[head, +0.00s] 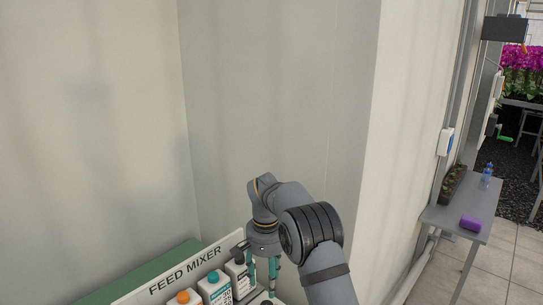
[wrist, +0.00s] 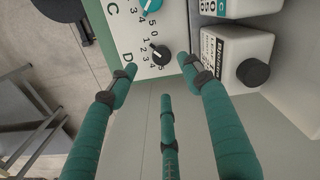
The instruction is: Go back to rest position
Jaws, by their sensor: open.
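My gripper (head: 262,272) hangs down at the right end of the feed mixer (head: 181,270), close to the bottles there. In the wrist view my gripper (wrist: 160,78) shows its teal fingers spread apart with nothing between them. A black knob (wrist: 160,54) on the mixer's white panel lies just beyond the fingertips, apart from them as far as I can tell. My arm bends over from the lower right in the head view.
Pale walls close in behind. At right, a grey table (head: 455,219) holds a purple block (head: 470,223), a planter (head: 453,184) and a spray bottle (head: 487,175).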

